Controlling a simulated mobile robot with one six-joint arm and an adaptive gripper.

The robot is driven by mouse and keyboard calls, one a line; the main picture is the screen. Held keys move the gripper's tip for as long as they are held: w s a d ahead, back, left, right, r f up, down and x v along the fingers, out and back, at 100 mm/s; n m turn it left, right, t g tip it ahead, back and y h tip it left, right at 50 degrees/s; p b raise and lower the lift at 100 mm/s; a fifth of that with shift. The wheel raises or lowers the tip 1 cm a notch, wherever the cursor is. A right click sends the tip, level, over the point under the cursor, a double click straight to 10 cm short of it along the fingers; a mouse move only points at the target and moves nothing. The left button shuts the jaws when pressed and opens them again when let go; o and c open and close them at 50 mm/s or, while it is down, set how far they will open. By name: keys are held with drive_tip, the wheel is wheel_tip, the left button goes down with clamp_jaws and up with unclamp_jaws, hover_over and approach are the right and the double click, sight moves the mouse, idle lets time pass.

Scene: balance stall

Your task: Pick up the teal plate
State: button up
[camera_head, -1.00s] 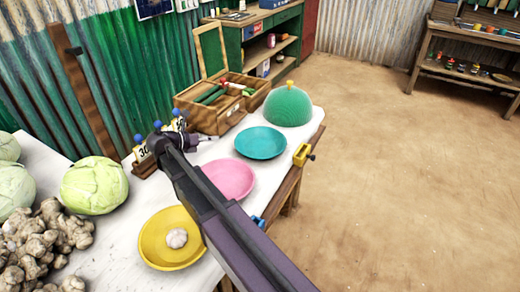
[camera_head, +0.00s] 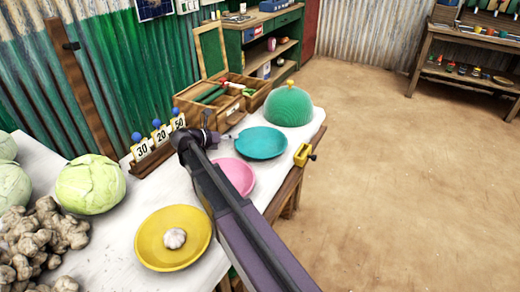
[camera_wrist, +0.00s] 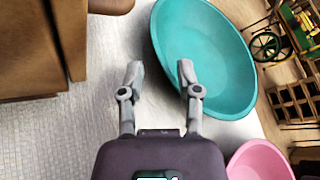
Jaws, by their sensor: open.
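The teal plate (camera_head: 262,143) is a shallow round dish lying on the white-topped table, between the pink plate and the green dome. My gripper (camera_head: 229,137) is at the left edge of the teal plate in the head view, its fingers small there. In the wrist view the teal plate (camera_wrist: 210,50) fills the upper middle. My gripper (camera_wrist: 160,72) is open and empty there. Its right fingertip overlaps the plate's near rim and its left fingertip is outside the plate. I cannot tell whether a finger touches the rim or how high it is.
The pink plate (camera_head: 238,176) is partly behind my arm. A yellow plate (camera_head: 150,240) holds a garlic bulb (camera_head: 174,238). The green dome (camera_head: 287,107), a wooden box (camera_head: 198,113), number cards (camera_head: 161,134) and a yellow clamp (camera_head: 303,155) stand nearby. Cabbages and ginger lie left.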

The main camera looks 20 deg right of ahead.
sight(242, 135)
drive_tip(key=shift+d, duration=0.2)
drive_tip(key=shift+w+b+x, duration=0.2)
drive_tip(key=shift+b+x, duration=0.5)
drive_tip(key=shift+x, duration=1.9)
drive_tip(key=shift+r, duration=0.1)
clamp_jaws()
